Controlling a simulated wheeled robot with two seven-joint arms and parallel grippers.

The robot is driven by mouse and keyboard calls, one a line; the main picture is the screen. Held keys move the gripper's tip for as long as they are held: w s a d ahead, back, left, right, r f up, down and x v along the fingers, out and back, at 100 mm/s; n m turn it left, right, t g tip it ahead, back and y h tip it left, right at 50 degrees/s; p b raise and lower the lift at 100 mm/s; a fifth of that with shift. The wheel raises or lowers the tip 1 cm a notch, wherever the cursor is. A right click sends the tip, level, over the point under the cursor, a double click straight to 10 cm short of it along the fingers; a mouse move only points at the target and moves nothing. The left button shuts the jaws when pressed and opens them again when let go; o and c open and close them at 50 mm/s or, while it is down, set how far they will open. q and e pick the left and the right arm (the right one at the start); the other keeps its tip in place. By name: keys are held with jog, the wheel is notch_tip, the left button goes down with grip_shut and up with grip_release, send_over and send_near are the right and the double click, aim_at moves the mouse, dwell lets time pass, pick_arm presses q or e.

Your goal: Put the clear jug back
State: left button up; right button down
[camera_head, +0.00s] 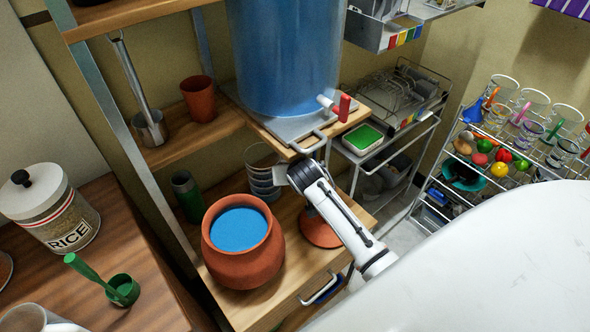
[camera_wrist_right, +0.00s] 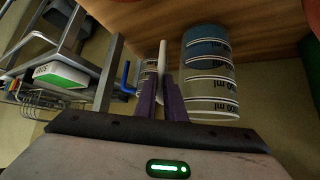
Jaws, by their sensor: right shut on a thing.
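The clear jug (camera_head: 264,174) has dark measuring bands and stands out just behind the clay pot, below the blue water tank. In the right wrist view the jug (camera_wrist_right: 208,88) shows ml marks and a blue part at its upper end in the picture. My right gripper (camera_head: 298,176) reaches in from the right, at the jug's right side. In the wrist view its purple fingers (camera_wrist_right: 164,98) are closed on the pale jug handle (camera_wrist_right: 162,62). I cannot tell whether the jug touches the shelf. My left gripper is not in view.
An orange-brown pot (camera_head: 243,262) with blue water stands close in front of the jug. The blue tank (camera_head: 285,55) with a red tap (camera_head: 343,106) is above.

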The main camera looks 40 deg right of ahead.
jog(key=c, duration=2.3)
grip_release()
jog(key=shift+f, duration=0.15)
jog(key=o, duration=0.5)
jog(key=shift+c, duration=0.2)
jog(key=p+v, duration=0.1)
jog(key=v, duration=0.7)
jog(key=shift+w, duration=0.15)
